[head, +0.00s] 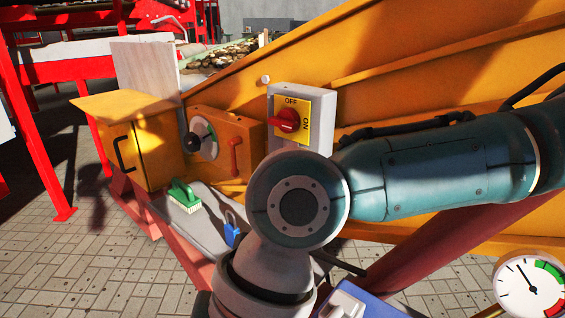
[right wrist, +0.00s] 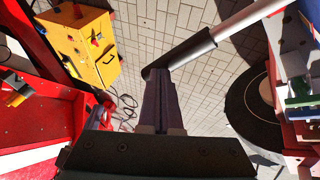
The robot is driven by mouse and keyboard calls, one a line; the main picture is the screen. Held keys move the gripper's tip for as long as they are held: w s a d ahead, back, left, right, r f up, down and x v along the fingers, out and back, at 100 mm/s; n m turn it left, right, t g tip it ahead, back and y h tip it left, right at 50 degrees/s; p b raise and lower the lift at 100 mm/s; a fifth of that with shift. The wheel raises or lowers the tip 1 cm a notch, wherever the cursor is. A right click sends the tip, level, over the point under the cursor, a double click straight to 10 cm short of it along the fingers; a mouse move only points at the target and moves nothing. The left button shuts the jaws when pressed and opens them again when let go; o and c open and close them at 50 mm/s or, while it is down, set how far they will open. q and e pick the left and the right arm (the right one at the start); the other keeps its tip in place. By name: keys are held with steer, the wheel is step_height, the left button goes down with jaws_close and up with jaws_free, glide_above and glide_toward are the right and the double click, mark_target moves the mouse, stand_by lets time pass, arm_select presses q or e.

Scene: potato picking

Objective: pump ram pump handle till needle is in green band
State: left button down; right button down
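The pressure gauge (head: 530,289) is at the lower right of the head view, with a white face, a green band at its upper right and a red band below that. Its black needle points up and left, outside the green band. In the right wrist view a pump handle (right wrist: 235,25), a silver bar with a black grip, comes in from the upper right. My right gripper (right wrist: 160,82) has its fingers close together, with the tips at the black grip; I cannot tell whether any of the grip is between them. My left gripper is not in view.
My right arm crosses the head view in front of the yellow machine (head: 430,45). A red rotary switch (head: 287,121), a yellow cabinet (head: 157,150), a green brush (head: 184,193) and a blue padlock (head: 232,232) lie left of it. A dark tyre (right wrist: 250,110) is right of the gripper.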

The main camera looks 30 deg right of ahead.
steer(key=shift+f, duration=0.5)
steer(key=s+a+p+v, duration=0.1)
steer(key=p+v, duration=0.5)
steer(key=v, duration=0.2)
steer(key=shift+w+r, duration=0.3)
steer(key=shift+r, duration=0.25)
